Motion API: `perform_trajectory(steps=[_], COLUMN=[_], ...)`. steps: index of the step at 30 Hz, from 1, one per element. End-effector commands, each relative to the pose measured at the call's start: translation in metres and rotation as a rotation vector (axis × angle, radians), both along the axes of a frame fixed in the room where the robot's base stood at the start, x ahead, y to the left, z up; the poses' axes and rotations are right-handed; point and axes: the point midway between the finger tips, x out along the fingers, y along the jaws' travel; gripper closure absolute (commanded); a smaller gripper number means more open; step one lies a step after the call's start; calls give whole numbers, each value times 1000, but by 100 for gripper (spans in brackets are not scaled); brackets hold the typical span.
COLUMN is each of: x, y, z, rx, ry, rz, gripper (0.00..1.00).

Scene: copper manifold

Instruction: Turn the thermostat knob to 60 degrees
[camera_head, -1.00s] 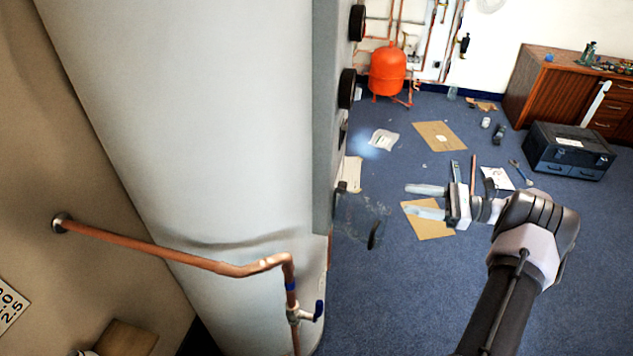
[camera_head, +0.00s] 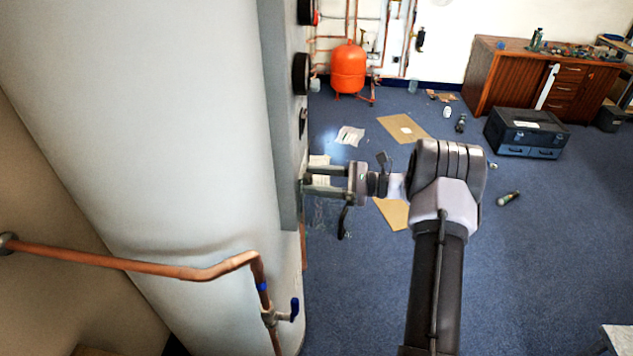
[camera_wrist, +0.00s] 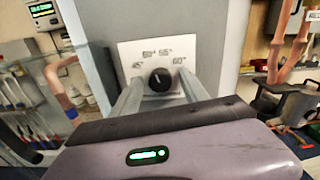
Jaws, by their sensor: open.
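The thermostat knob (camera_wrist: 160,80) is a round black dial on a white plate (camera_wrist: 130,62) in the wrist view. The plate carries printed marks from 45° at its left to 60° at its right. A pale line on the knob points up and slightly left, roughly toward the upper marks, away from 60°. My gripper (camera_wrist: 160,84) is open, one finger left and one right of the knob, with gaps visible; contact depth is unclear. In the head view my gripper (camera_head: 308,180) reaches the grey panel's edge (camera_head: 284,140); the knob there is mostly hidden.
More black round fittings (camera_head: 301,73) stick out of the panel above my gripper. The large pale cylinder (camera_head: 170,130) fills the left, with a copper pipe (camera_head: 150,266) and blue-handled valve (camera_head: 280,314) below. Open blue floor lies to the right, with a toolbox (camera_head: 525,132) farther back.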

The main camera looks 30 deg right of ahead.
Motion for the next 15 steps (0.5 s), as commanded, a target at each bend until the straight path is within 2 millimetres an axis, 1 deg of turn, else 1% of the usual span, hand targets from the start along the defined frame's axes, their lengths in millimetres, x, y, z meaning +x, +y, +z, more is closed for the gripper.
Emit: perform_trajectory(steps=[3, 4, 8, 9, 12, 15], x=[0, 0, 0, 0, 0, 0], y=[0, 0, 0, 0, 0, 0], z=[0, 0, 0, 0, 0, 0], rx=[0, 0, 0, 0, 0, 0], ry=[0, 0, 0, 0, 0, 0], rz=[0, 0, 0, 0, 0, 0], gripper=[48, 50, 75, 83, 100, 100])
